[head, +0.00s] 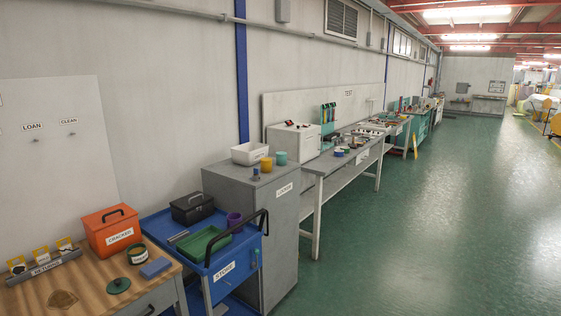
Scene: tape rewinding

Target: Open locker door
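A grey metal locker (285,225) stands against the wall in the middle of the head view. It has a small white label on the side facing the aisle, and that side looks closed, with no gap I can make out. I cannot make out a handle. A white bin (249,153), a yellow cup (266,164) and a teal cup (281,158) stand on its top. Its lower front left part is hidden by the blue cart. Neither of my grippers shows in the head view.
A blue cart (222,271) with a black handle stands right before the locker. A wooden bench (95,284) with an orange toolbox (112,231) is at the lower left. A long grey workbench (330,162) stands beyond the locker. The green floor (430,240) to the right is clear.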

